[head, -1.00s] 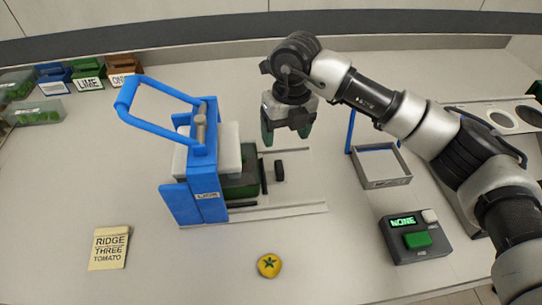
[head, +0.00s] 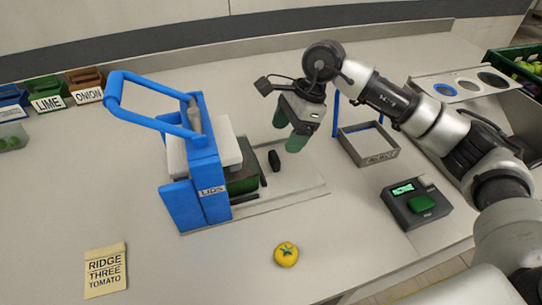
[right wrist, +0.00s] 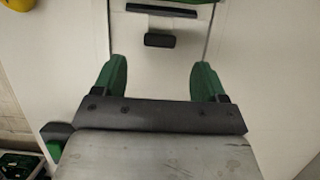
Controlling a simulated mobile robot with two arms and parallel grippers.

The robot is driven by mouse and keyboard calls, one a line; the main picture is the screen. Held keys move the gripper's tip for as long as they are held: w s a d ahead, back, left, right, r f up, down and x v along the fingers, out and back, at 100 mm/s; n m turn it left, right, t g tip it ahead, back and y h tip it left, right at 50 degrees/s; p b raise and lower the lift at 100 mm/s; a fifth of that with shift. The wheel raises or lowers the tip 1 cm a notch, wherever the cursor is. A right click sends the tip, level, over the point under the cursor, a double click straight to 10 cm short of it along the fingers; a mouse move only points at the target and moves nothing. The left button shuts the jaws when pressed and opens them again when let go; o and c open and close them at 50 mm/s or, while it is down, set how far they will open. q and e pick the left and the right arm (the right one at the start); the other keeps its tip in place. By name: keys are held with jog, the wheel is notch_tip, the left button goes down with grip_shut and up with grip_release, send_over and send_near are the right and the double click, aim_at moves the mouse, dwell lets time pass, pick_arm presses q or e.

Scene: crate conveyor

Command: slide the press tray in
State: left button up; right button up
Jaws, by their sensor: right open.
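The blue press (head: 200,185) stands left of centre in the head view, with its blue lever raised and a white block above the tray. The press tray (head: 243,182) is dark green and shows at the press's right side, partly hidden under the block. A black knob (head: 274,160) stands at the tray's outer side; it also shows in the right wrist view (right wrist: 160,40). My right gripper (head: 288,130) is open and empty just beyond and right of the knob. In the right wrist view its green fingers (right wrist: 158,80) are spread, with the knob ahead of them, apart. My left gripper is out of view.
A grey basket (head: 368,145) and a button box (head: 415,203) stand to the right. Labelled bins (head: 46,93) are at the left. The counter between press and tomato is clear.

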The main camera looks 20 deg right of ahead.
aim_at(275, 155)
jog(key=p+x, duration=0.1)
jog(key=x, duration=0.6)
jog(key=shift+a+f, duration=0.2)
jog(key=shift+f, duration=0.1)
jog(key=shift+c, duration=0.4)
